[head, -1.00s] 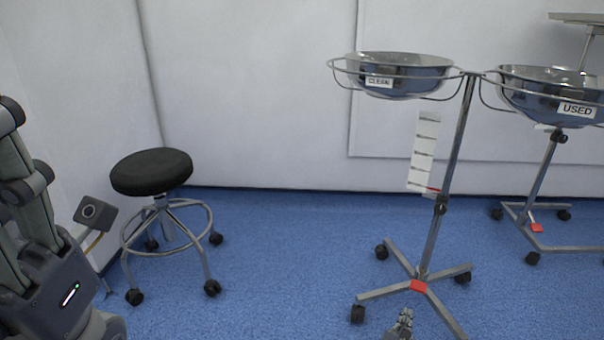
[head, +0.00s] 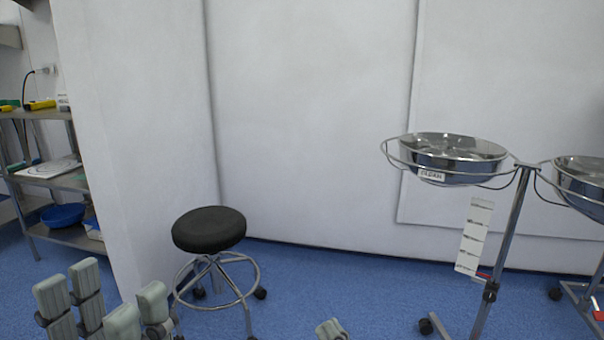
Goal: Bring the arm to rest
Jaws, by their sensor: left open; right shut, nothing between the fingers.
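My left gripper (head: 103,302) shows at the bottom left of the head view. Its pale grey-green finger pads point up and stand apart, with nothing between them. My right gripper (head: 331,329) barely shows at the bottom edge, right of the middle. Only its fingertips are in the picture, together and holding nothing that I can see. The rest of both arms is out of view.
A black round stool (head: 209,229) stands by the wall, beyond and right of my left gripper. A basin marked CLEAN (head: 447,160) sits on a wheeled stand at right, beside another basin (head: 582,182). A metal shelf (head: 62,182) stands far left. Blue floor between stool and stand is clear.

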